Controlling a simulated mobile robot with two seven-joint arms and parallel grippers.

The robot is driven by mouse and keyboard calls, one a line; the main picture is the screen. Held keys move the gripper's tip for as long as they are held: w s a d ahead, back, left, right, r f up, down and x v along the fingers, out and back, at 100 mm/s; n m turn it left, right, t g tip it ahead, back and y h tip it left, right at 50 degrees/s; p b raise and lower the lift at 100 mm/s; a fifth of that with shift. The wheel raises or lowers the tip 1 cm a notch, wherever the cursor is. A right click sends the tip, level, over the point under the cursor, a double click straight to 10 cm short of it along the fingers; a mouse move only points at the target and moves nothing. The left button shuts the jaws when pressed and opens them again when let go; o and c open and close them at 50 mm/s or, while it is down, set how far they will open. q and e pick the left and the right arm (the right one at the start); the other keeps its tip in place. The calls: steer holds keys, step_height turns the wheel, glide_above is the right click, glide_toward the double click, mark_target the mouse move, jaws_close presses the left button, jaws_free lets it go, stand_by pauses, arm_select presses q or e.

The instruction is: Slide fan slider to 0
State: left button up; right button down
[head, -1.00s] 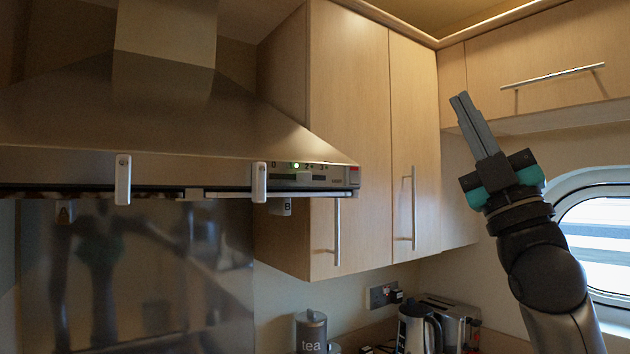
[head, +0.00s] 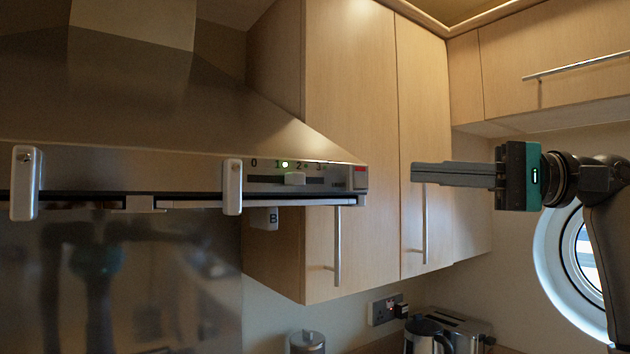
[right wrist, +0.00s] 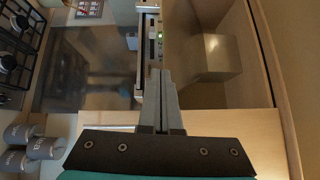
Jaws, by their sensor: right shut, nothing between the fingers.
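The fan slider (head: 295,179) is a small pale knob on the front panel of the steel range hood (head: 130,165). It sits below and between the marks 1 and 2, and a green light glows beside the 1. The 0 mark is to its left. My right gripper (head: 412,172) is shut and empty. It points left toward the panel's right end, at about slider height, with a visible gap in the picture. In the right wrist view the shut fingers (right wrist: 160,75) point toward the hood panel and its green light. My left gripper is not in view.
Two white brackets (head: 232,187) hang on the hood's front edge. Wooden cupboards (head: 350,130) with bar handles stand behind and right of the hood. A kettle (head: 425,335), a toaster (head: 460,325) and a canister (head: 307,342) stand below. Space in front of the panel looks clear.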

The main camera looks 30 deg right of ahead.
mark_target(295, 179)
steer(key=shift+h, duration=0.4)
steer(key=p+x, duration=0.2)
steer(key=x, duration=0.2)
steer(key=p+x, duration=0.2)
steer(key=x, duration=0.3)
steer(key=shift+w+d+f, duration=0.15)
steer(key=shift+w+f, duration=0.05)
steer(key=shift+w, duration=0.15)
steer(key=shift+w+a+f, duration=0.15)
steer(key=shift+a, duration=1)
steer(key=shift+a+p, duration=0.5)
steer(key=shift+a, duration=0.5)
